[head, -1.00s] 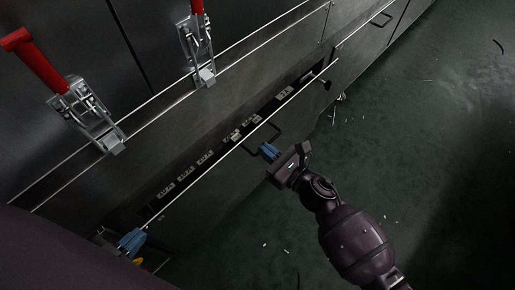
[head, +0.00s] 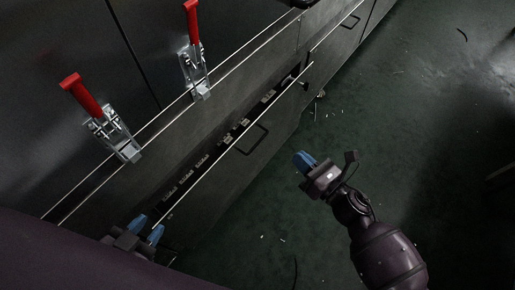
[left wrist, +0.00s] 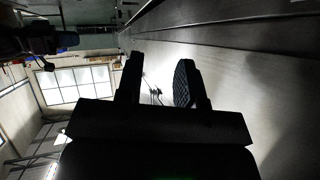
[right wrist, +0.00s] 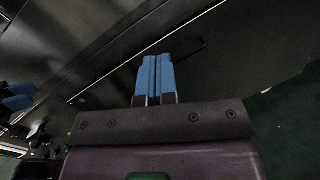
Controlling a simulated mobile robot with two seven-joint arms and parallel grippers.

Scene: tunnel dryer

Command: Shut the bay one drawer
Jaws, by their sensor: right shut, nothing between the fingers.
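The drawer is a long dark metal front (head: 225,185) with a pale top edge and a dark bar handle (head: 252,138). A dark gap with several pale labels (head: 228,139) shows behind its top edge, so it stands partly open. My right gripper (head: 304,161) is shut and empty, off to the right of the handle and apart from it. Its blue fingers also show pressed together in the right wrist view (right wrist: 155,76). My left gripper (head: 146,229) is open near the drawer's near end. Its fingers stand apart in the left wrist view (left wrist: 157,85). Whether it touches the drawer I cannot tell.
Two red-handled toggle clamps (head: 108,120) (head: 195,50) sit on the dryer wall above the drawer. Another handle (head: 351,20) shows farther along the row. The green floor (head: 420,130) to the right is open, with small scattered debris.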

